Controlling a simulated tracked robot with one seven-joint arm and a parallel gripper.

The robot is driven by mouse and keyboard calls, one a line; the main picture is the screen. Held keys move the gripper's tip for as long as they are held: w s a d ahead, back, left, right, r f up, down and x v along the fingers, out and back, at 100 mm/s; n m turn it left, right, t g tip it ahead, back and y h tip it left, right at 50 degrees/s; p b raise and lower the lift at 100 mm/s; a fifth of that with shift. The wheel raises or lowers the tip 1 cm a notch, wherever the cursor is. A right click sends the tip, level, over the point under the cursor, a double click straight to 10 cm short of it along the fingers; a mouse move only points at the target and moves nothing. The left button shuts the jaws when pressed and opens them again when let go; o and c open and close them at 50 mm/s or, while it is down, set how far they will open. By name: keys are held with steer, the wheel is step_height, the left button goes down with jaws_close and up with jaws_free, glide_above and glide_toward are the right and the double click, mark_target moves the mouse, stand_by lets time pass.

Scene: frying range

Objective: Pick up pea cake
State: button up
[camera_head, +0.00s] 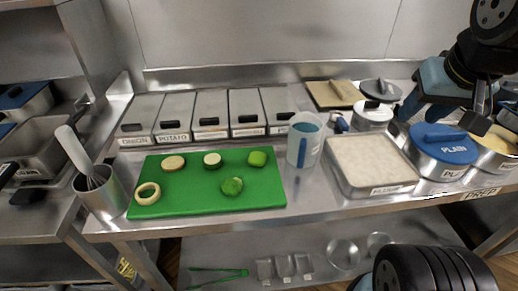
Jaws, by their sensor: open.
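A green cutting board (200,204) lies on the steel counter with several food pieces on it. Two plain green pieces lie on its right half: one near the back right (258,158) and one nearer the front (232,187). I cannot tell which of them is the pea cake. A pale-centred, green-rimmed slice (212,159), a tan slice (173,163) and a pale ring (148,193) also lie on it. My gripper (482,122) is open at the far right, over the blue PLAIN lid (444,143), well apart from the board.
A clear jug with blue contents (303,148) stands just right of the board, then a white-filled tray (371,165). Labelled lidded bins (210,112) line the back. A metal cup with a whisk (100,196) stands at left. A lidded pot (373,114) stands behind the tray.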

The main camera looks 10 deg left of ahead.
steer(key=o, duration=0.3)
steer(key=shift+w+a, duration=0.15)
steer(key=o, duration=0.5)
steer(key=w+a+n, duration=0.2)
steer(key=a, duration=0.1)
steer(key=w+a+n+g, duration=0.1)
steer(key=w+a+n, duration=0.1)
steer(key=w+a, duration=0.1)
steer(key=shift+w+f+n+g+y, duration=0.2)
steer(key=shift+n+g+y, duration=0.1)
steer(key=shift+n, duration=0.1)
steer(key=shift+c, duration=0.2)
steer(key=n+g, duration=0.4)
steer(key=n, duration=0.8)
glide_above(258, 156)
step_height(258, 156, down, 9)
steer(key=f, duration=0.8)
steer(key=shift+s+a, duration=0.15)
steer(key=shift+a, duration=0.1)
steer(key=shift+d+f, duration=0.2)
steer(key=shift+f, duration=2.55)
